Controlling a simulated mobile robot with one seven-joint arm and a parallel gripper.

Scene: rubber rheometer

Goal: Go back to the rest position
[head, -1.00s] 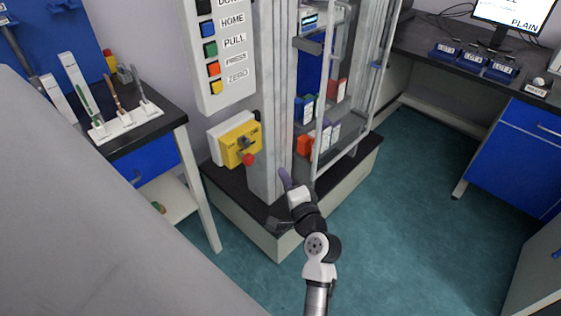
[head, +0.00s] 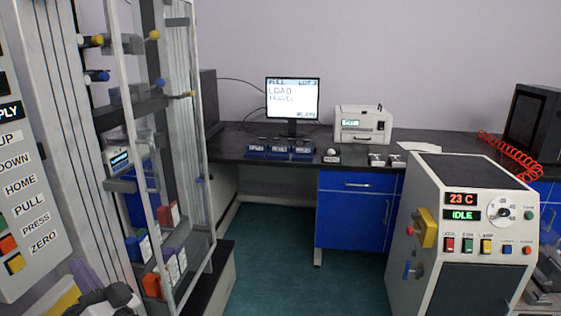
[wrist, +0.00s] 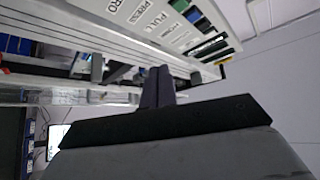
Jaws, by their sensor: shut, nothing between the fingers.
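My gripper (wrist: 157,86) shows in the wrist view with its two dark fingers pressed together and nothing between them. It points toward the tall test frame and its button panel (wrist: 165,22). In the head view, part of my arm shows at the bottom left corner, in front of the frame.
The tall frame (head: 170,130) with a clear guard stands at left, beside the button panel (head: 28,200). A grey machine reading 23 C and IDLE (head: 465,240) stands at right. A dark bench (head: 235,148) with a monitor (head: 292,98) runs behind. Teal floor (head: 275,255) is free between them.

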